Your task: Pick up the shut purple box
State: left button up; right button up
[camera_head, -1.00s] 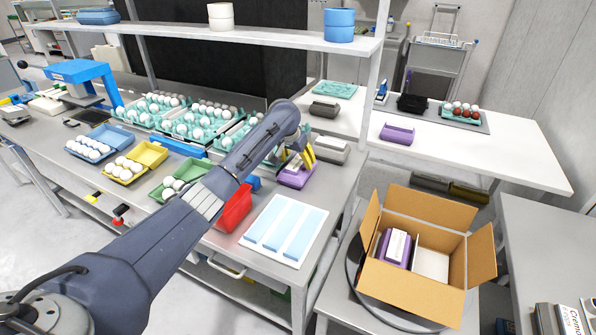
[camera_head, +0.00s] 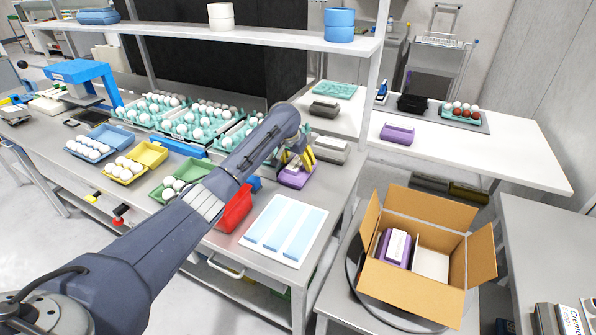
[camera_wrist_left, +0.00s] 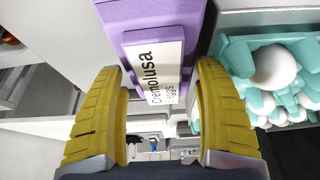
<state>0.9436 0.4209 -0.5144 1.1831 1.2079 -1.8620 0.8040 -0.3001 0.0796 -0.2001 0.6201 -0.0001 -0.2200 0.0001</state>
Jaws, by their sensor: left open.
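The shut purple box (camera_head: 296,178) sits on the steel table, right of the red bin. It also shows in the left wrist view (camera_wrist_left: 118,22), with a white label reading "Cremolusa eggs" on it. My left gripper (camera_head: 301,159) is open, with its yellow fingers pointing down just above the box. In the left wrist view the two yellow fingers of the left gripper (camera_wrist_left: 160,75) lie on either side of the label, spread apart. I cannot tell whether the fingers touch the box. My right gripper is not in view.
A cardboard box (camera_head: 410,291) holding a purple carton stands at the right. Another purple carton (camera_head: 397,134) is on the white table behind. A grey carton (camera_head: 330,149) lies close behind my gripper. Open egg cartons and teal egg trays (camera_head: 196,122) fill the table's left side.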

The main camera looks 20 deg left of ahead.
pick_arm(q)
jog(key=c, duration=1.2)
